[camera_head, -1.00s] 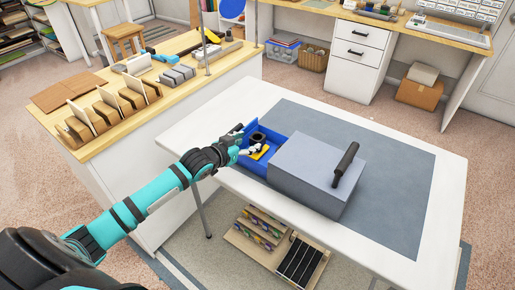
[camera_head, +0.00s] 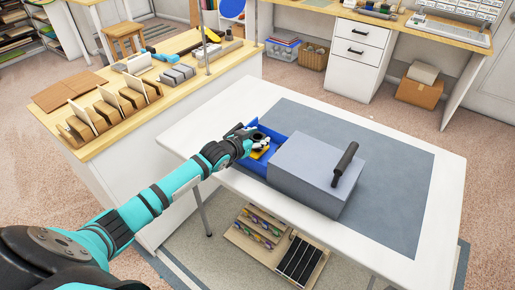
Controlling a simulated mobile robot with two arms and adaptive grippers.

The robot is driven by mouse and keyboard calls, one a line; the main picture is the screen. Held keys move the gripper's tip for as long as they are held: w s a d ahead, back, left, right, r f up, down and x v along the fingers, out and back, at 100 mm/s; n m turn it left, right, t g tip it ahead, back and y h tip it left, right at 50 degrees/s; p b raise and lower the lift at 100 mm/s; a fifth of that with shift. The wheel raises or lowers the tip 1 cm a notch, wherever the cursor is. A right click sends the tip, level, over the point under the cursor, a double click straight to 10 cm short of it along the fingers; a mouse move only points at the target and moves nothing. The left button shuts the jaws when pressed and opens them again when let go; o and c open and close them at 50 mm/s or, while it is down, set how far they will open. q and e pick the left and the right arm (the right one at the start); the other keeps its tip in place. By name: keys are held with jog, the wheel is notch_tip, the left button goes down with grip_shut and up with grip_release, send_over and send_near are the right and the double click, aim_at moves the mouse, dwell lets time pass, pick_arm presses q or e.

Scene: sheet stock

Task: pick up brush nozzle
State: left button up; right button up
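A blue tray (camera_head: 279,139) sits at the open left end of a grey box (camera_head: 310,165) on the white table. A small yellow item (camera_head: 261,153) lies in the tray, partly covered by my gripper. I cannot tell for certain which item is the brush nozzle; a dark round piece seen in the tray earlier is now largely hidden. My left gripper (camera_head: 260,142) reaches over the tray's left part, with its fingers at the tray's contents. The fingers are too small and overlapped to show whether they are open or closed. My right gripper is out of view.
The grey box has a black handle (camera_head: 345,163) on top. It stands on a grey mat (camera_head: 400,180) on the white table (camera_head: 440,230), with free room to the right. A wooden-topped bench (camera_head: 190,85) with slotted blocks stands at left.

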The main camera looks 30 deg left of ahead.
pick_arm(q)
jog(key=c, duration=0.5)
